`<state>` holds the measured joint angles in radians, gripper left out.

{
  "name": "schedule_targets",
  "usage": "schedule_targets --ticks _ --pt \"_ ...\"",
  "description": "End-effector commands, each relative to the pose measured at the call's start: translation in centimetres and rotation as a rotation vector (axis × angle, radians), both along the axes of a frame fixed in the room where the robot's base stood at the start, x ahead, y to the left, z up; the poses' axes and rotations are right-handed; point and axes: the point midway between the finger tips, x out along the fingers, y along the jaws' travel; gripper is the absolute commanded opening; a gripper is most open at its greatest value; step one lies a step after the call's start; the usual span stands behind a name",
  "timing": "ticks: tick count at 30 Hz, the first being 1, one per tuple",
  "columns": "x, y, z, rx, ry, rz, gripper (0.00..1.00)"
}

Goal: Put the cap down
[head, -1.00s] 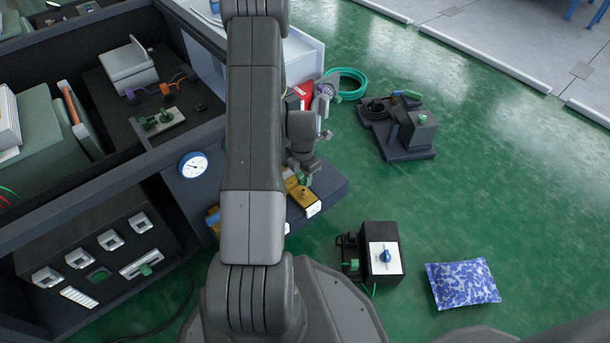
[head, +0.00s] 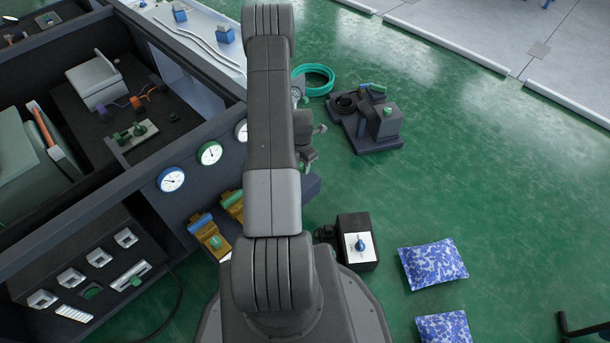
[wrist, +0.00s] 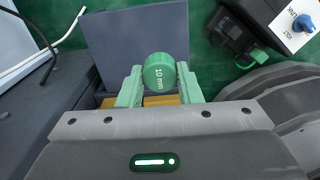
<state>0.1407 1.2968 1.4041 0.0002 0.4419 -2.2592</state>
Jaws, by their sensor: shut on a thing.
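The cap (wrist: 160,73) is a green cylinder marked "10 mm". It sits between the two green fingers of my gripper (wrist: 160,88) in the wrist view, and the gripper is shut on it. Below and behind the cap, the wrist view shows a strip of a brass-yellow box and a dark blue-grey shelf (wrist: 135,38). I cannot tell the height of the cap above the shelf. In the head view my arm hides the gripper and cap; the shelf's end (head: 312,186) shows beside my arm.
Brass-yellow boxes (head: 207,234) stand on the shelf, below several round gauges (head: 171,179). A black box with a blue knob (head: 358,243) and blue-white bags (head: 433,264) lie right. A dark block on a plate (head: 383,121) and a green hose coil (head: 316,67) lie beyond.

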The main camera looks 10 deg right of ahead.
Motion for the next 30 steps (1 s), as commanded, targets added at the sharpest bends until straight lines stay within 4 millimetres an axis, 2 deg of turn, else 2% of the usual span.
schedule_targets --ticks 1,8,13,25,26,28,29,30 --pt "0.0 0.0 -1.4 0.000 0.001 0.000 0.04" --pt "-0.1 0.0 -3.8 0.000 0.001 0.000 0.04" --pt "0.0 -0.1 -6.1 0.000 0.000 -0.001 0.04" --pt "0.0 0.0 -6.7 0.000 -0.001 -0.001 0.04" --pt "0.0 -0.1 -6.5 0.000 -0.001 -0.001 0.35" --pt "0.0 -0.1 -6.5 0.000 -0.001 -0.001 0.49" --pt "0.0 -0.1 -6.5 0.000 -0.001 -0.001 0.53" --pt "0.0 -0.1 -6.5 0.000 -0.001 -0.001 0.53"
